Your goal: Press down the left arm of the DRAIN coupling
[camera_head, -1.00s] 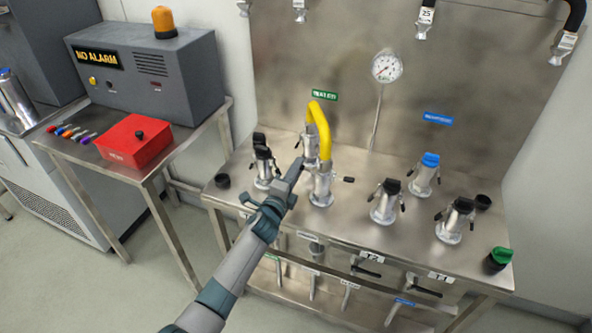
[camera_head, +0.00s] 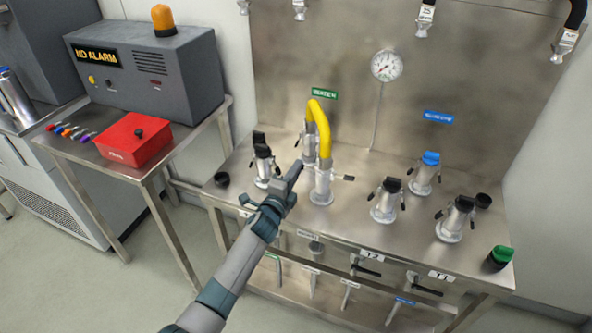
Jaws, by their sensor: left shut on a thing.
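A yellow hose (camera_head: 319,112) arches between two steel couplings on the bench. Its front end sits in the front coupling (camera_head: 322,187), whose right arm (camera_head: 344,177) sticks out sideways. Its other end is at the rear coupling (camera_head: 310,146). My left gripper (camera_head: 296,169) is just left of the front coupling, shut on what seems to be its left arm. The fingers hide that arm, so its angle cannot be told. The small label (camera_head: 307,234) below is too blurred to confirm DRAIN. My right gripper is out of view.
A black-capped coupling (camera_head: 263,165) stands close left of my gripper. More capped couplings (camera_head: 386,200) stand to the right. A pressure gauge (camera_head: 386,66) is on the back panel. A red box (camera_head: 133,140) and an alarm unit (camera_head: 146,72) are on the left table.

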